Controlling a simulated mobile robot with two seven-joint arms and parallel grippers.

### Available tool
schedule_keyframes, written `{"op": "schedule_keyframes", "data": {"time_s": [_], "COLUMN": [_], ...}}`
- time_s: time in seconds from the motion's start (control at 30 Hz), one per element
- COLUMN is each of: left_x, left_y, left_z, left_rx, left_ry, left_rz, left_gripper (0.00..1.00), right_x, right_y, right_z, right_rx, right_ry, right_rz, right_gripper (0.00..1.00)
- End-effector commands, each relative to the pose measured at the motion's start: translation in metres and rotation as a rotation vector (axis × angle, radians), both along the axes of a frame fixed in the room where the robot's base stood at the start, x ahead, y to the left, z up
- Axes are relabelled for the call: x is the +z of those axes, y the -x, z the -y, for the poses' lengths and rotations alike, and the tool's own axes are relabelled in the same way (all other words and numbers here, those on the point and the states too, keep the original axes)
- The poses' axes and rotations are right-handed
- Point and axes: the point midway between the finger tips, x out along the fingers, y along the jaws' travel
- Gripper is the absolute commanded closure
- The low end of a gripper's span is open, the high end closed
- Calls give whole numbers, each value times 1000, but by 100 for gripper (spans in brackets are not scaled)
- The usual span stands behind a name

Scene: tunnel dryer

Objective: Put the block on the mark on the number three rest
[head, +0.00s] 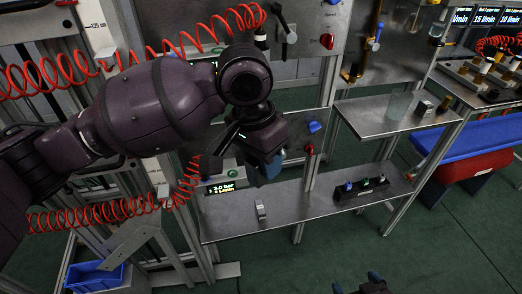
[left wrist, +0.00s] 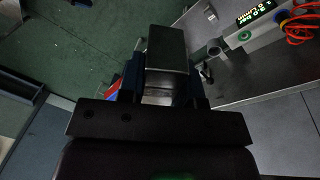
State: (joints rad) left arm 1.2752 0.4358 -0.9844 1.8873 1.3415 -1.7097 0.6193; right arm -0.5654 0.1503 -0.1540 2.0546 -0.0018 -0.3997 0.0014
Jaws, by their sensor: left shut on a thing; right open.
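My left gripper (head: 262,168) hangs in front of the lower metal shelf (head: 318,204) in the head view. In the left wrist view it is shut on a dark grey block (left wrist: 168,47), which sticks out beyond the fingers, over green floor with a metal shelf to the right. In the head view the block cannot be made out clearly against the gripper. My right gripper (head: 362,285) is open and empty at the bottom edge, over the floor. I cannot make out any mark or a number three on a rest.
A small metal piece (head: 261,210) and a black holder with coloured knobs (head: 360,189) stand on the lower shelf. Coiled red hoses (head: 90,222) hang at left. A blue bin (head: 95,277) is lower left.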

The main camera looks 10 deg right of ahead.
Motion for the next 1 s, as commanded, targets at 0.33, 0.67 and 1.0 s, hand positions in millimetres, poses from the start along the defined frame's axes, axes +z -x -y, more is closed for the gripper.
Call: {"op": "schedule_keyframes", "data": {"time_s": [0.33,0.67,1.0], "left_x": [2,17,-1], "left_y": [0,-11,-40], "left_z": [1,-7,-89], "left_rx": [41,247,576], "left_ry": [1,1,-2], "left_rz": [2,2,-1], "left_gripper": [100,100,100], "right_x": [-3,-3,-3], "right_y": [4,4,4], "right_z": [2,2,1], "right_rx": [-8,-7,-7], "right_ry": [-1,0,-1], "right_rz": [-7,-7,-8], "right_gripper": [10,10,10]}}
